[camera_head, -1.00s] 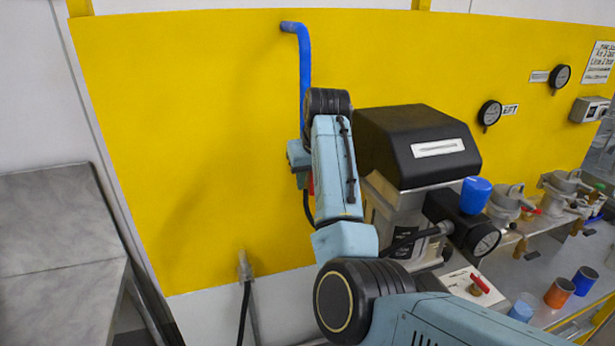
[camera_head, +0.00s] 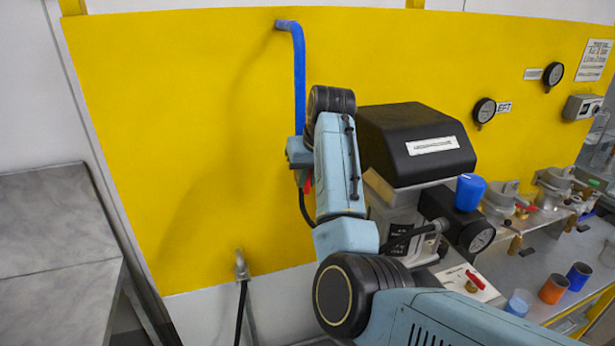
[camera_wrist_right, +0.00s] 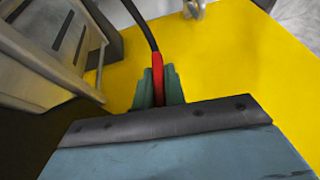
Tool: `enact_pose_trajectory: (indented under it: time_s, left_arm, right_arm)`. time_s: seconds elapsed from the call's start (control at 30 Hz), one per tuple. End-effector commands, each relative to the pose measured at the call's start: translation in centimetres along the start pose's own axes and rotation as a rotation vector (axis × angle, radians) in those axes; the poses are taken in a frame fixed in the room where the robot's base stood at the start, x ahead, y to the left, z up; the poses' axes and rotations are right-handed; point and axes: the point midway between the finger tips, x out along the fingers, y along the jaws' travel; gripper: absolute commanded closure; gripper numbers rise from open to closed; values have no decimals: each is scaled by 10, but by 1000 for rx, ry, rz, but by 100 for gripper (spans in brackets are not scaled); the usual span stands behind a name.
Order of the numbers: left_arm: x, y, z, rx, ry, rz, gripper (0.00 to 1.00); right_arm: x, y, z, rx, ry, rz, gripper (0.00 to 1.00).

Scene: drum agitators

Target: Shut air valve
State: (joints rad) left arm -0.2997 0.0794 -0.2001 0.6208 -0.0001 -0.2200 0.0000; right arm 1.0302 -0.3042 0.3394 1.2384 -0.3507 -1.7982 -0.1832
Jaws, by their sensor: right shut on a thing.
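The air valve's red handle (camera_wrist_right: 157,72) shows in the right wrist view, standing between the two green fingers of my right gripper (camera_wrist_right: 158,85). The fingers are shut on it from both sides. In the head view a small part of the red handle (camera_head: 308,187) shows beside my right gripper (camera_head: 302,178), in front of the yellow panel (camera_head: 180,140). The blue pipe (camera_head: 299,70) comes down from above to that spot. My forearm and wrist hide the valve body. My left gripper is in neither view.
A grey table (camera_head: 55,225) stands left; the panel's left part is clear.

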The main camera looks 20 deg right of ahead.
Motion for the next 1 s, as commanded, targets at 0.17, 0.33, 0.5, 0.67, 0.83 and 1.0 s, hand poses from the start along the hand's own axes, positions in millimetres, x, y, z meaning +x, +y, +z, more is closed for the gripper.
enact_pose_trajectory:
  time_s: [0.17,0.33,0.5,0.67,0.83,1.0]
  left_arm:
    - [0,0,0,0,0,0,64]
    - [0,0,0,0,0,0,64]
    - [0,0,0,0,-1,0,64]
    - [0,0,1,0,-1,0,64]
    - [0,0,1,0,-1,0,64]
    - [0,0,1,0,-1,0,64]
  right_arm:
    - [-1,2,-1,48,3,-113,100]
    - [-1,3,-1,98,2,-233,100]
    - [-1,4,-1,142,3,-339,100]
    - [-1,4,-1,172,3,-417,100]
    - [-1,4,-1,194,4,-465,100]
    - [-1,4,-1,201,4,-486,100]
